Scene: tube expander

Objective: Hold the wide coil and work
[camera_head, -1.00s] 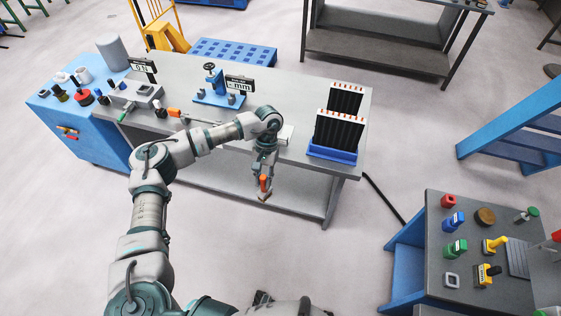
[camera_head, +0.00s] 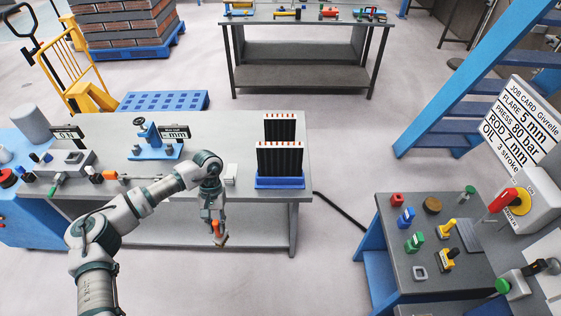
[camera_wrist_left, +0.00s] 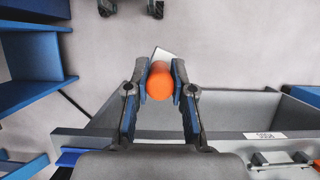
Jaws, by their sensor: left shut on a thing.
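Two black finned coils with orange-red tips stand upright in a blue tray (camera_head: 280,183) at the right end of the grey bench in the head view. The front coil (camera_head: 279,160) looks wider than the rear coil (camera_head: 280,128), which it partly hides. My left gripper (camera_head: 217,232) hangs in front of the bench's front edge, left of the coils and apart from them. It is shut on an orange-handled tool (camera_wrist_left: 160,82), seen between both fingers in the left wrist view; a pale flat piece shows beyond the handle. My right gripper is not in view.
A side table (camera_head: 390,235) at right holds coloured parts.

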